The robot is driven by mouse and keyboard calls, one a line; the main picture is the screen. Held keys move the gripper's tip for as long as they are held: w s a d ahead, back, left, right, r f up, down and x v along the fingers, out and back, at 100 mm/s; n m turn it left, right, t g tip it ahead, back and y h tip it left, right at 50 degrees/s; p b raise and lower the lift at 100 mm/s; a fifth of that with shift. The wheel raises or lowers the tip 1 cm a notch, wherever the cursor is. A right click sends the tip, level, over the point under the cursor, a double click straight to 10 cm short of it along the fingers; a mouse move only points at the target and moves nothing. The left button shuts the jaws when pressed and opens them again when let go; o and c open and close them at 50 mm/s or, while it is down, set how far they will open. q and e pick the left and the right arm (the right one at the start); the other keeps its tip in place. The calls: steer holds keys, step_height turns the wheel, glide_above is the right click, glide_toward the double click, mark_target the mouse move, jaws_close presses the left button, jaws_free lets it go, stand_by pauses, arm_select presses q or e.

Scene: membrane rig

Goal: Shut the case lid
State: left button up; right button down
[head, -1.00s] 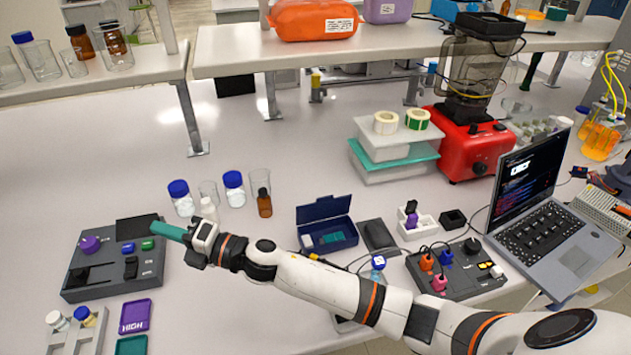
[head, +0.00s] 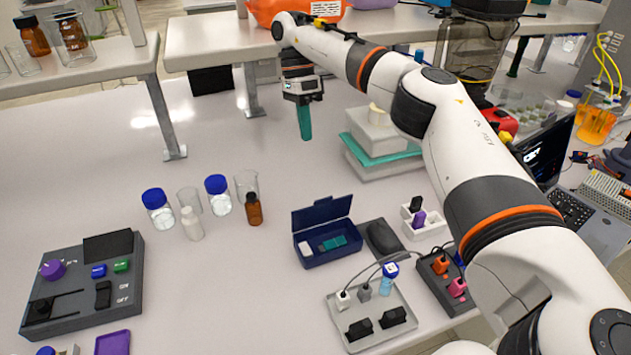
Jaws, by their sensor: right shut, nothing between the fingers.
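The case is a small dark blue box (head: 333,256) on the bench, in the middle of the head view. Its lid (head: 322,216) stands open, raised at the back edge. Inside lie a white piece (head: 305,249) and teal pieces (head: 332,243). My right gripper (head: 305,136) is shut and empty, its teal fingers pointing down. It hangs above the bench, farther back than the case and apart from it. My right arm crosses the right of the view. My left gripper is not in view.
Blue-capped bottles (head: 158,210), a brown bottle (head: 254,209) and beakers stand left of the case. Stacked boxes (head: 378,150) stand behind it to the right. A black mouse (head: 383,238) and a grey panel with plugs (head: 372,318) are close by. Clear bench lies in front-left.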

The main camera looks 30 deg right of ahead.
steer(key=p, duration=0.4)
glide_above(323, 207)
steer(key=w+d, duration=0.1)
steer(key=w, duration=0.3)
step_height(323, 207, down, 9)
steer(key=shift+s+a+f, duration=0.15)
steer(key=shift+s+f, duration=0.2)
steer(key=shift+s, duration=0.45)
steer(key=shift+f, duration=0.1)
